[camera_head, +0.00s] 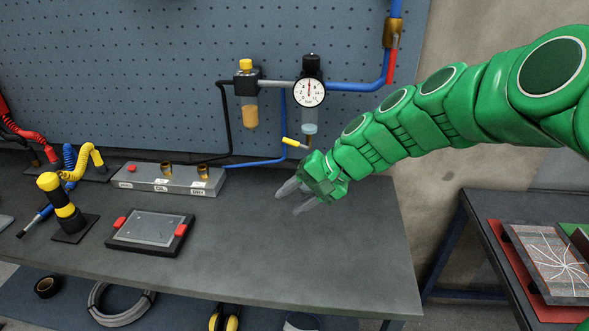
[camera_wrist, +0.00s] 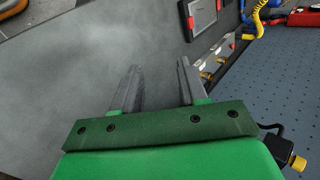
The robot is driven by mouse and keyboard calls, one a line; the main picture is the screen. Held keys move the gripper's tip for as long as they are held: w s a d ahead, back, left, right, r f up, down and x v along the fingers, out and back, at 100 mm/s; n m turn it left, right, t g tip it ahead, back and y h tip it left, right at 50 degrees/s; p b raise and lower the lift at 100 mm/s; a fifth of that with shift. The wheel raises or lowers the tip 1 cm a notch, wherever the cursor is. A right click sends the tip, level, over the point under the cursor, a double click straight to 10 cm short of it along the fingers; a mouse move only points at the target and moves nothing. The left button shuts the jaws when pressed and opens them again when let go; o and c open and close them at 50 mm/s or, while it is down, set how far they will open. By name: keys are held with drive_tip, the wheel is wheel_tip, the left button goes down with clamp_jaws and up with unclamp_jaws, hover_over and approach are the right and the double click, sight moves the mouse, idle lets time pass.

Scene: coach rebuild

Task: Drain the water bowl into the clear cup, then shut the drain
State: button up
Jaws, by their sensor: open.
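The water bowl (camera_head: 311,121) is a clear bowl hanging under the black regulator with a round gauge, on the pegboard. A small yellow lever (camera_head: 294,142) shows at its lower end, sticking out to the left. My gripper (camera_head: 297,199) is open and empty, in front of and below the bowl, over the bench. Its two grey fingers also show in the wrist view (camera_wrist: 155,85), with nothing between them. The gripper and arm hide the bench directly behind them. I cannot make out a clear cup in either view.
An amber-filled bowl with a yellow cap (camera_head: 249,106) hangs left of the gauge. A grey block with brass fittings (camera_head: 172,180), a black tray with red clips (camera_head: 149,233) and a yellow-black tool (camera_head: 61,208) occupy the left of the bench (camera_head: 320,265). The bench's right front is clear.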

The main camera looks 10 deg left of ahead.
drive_tip(key=w+a+f+n+t+h, duration=0.1)
drive_tip(key=w+a+f+t+h, duration=0.2)
drive_tip(key=w, duration=0.4)
drive_tip(key=w+a+f+n+t, duration=0.1)
drive_tip(key=w+f+t, duration=0.1)
drive_tip(key=w+f, duration=0.35)
drive_tip(key=n+t+h, duration=0.9)
drive_tip(key=n+t, duration=0.2)
drive_tip(key=t, duration=0.3)
approach(290, 142)
drive_tip(key=a+x, duration=0.1)
drive_tip(key=x, duration=0.2)
drive_tip(key=shift+d+f+x, duration=0.1)
drive_tip(key=shift+d+x, duration=0.05)
drive_tip(key=shift+x, duration=1.15)
drive_tip(key=shift+d+f+x, duration=0.1)
drive_tip(key=shift+d+x, duration=0.05)
drive_tip(key=shift+x, duration=1.2)
drive_tip(key=shift+d+f+x, duration=0.1)
drive_tip(key=shift+x, duration=1.2)
drive_tip(key=shift+c, duration=0.2)
clamp_jaws()
